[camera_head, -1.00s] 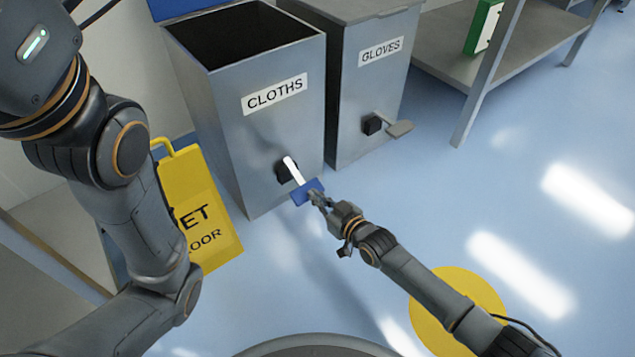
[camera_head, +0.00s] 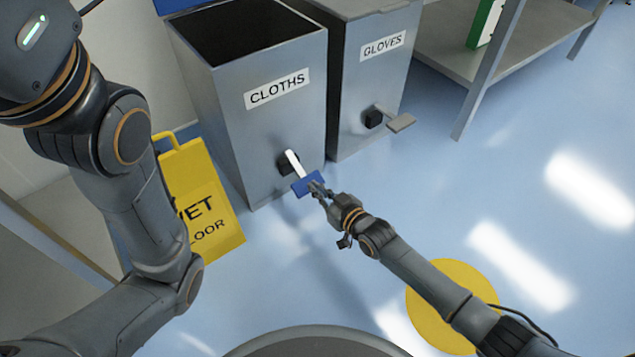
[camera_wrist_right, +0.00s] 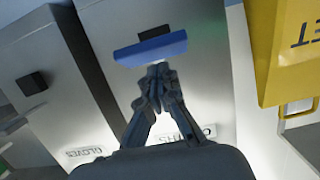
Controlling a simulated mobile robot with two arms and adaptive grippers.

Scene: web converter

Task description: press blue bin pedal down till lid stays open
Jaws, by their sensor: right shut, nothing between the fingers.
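The grey CLOTHS bin (camera_head: 235,125) has an open, dark top, and a blue lid (camera_head: 185,4) shows raised behind it at the picture's top edge. Its pedal (camera_head: 308,183) is a blue plate on a white arm that comes out of a black slot low on the front. My right gripper (camera_head: 318,188) is shut and empty, with its fingertips at the plate's near edge. In the right wrist view the fingertips (camera_wrist_right: 158,72) overlap the lower edge of the blue pedal (camera_wrist_right: 150,48); contact is not certain. My left arm shows, but its gripper is out of view.
A grey GLOVES bin (camera_head: 368,80) with a grey pedal (camera_head: 401,122) stands close on the right. A yellow wet-floor sign (camera_head: 205,205) stands left of the CLOTHS bin. A metal shelf (camera_head: 455,60) is further right. The blue floor in front is clear, with a yellow disc (camera_head: 440,305).

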